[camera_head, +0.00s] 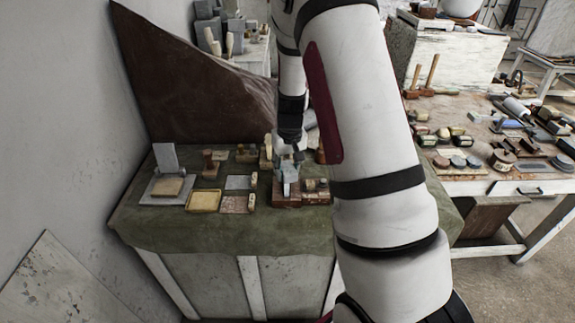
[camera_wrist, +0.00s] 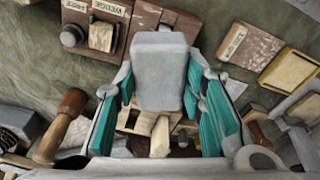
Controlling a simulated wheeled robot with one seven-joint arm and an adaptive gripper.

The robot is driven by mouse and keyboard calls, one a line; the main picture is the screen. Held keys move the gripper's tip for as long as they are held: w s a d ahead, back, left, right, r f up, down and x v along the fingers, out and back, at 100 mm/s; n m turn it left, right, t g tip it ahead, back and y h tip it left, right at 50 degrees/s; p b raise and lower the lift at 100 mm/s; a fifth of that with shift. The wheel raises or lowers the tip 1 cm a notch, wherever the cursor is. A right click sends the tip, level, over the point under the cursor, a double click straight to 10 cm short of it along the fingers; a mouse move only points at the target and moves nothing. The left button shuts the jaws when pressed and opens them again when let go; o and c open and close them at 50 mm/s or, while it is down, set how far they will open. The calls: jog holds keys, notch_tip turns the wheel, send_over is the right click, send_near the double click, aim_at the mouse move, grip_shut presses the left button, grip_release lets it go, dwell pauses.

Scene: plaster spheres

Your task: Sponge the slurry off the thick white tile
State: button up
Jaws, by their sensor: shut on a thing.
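My gripper (camera_head: 288,158) is over the green-covered table, its teal-padded fingers (camera_wrist: 163,100) shut on a pale grey rounded block (camera_wrist: 160,72). The block also shows below the gripper in the head view (camera_head: 287,178). Whether this block is a sponge is unclear. A pale grey speckled tile (camera_head: 237,182) lies left of the gripper, with a brownish speckled tile (camera_head: 237,204) in front of it. The brownish tile also shows in the wrist view (camera_wrist: 250,47). I cannot tell which piece is the thick white tile, and slurry is not distinguishable.
A yellow tray (camera_head: 203,201) and a grey stand with an upright slab (camera_head: 166,157) are to the left. A labelled wooden rack (camera_head: 286,200) is below my gripper. A wooden-handled tool (camera_wrist: 62,125) is close by in the wrist view. A brown cloth (camera_head: 200,90) rises behind.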

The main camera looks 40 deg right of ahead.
jog(key=shift+s+a+f+p, duration=0.15)
jog(key=shift+s+p, duration=0.15)
jog(key=shift+s, duration=0.25)
jog(key=shift+s+a+p, duration=0.15)
jog(key=shift+s+p, duration=0.15)
jog(key=shift+s, duration=0.25)
jog(key=shift+w+d+f+b, duration=0.15)
jog(key=shift+w+b, duration=0.25)
jog(key=shift+w, duration=0.2)
jog(key=shift+c, duration=0.5)
jog(key=shift+w+d+r+b, duration=0.2)
jog(key=shift+w+b, duration=0.25)
jog(key=shift+w, duration=0.4)
jog(key=shift+w+d+r+b, duration=0.1)
jog(key=shift+w+d+b, duration=0.25)
jog(key=shift+w, duration=0.45)
jog(key=shift+s+a, duration=0.1)
jog(key=shift+s+a+r+p, duration=0.25)
jog(key=shift+s+r+p, duration=0.55)
jog(key=shift+s, duration=0.25)
jog(key=shift+f, duration=0.1)
jog(key=shift+w+f, duration=0.1)
jog(key=shift+w, duration=0.1)
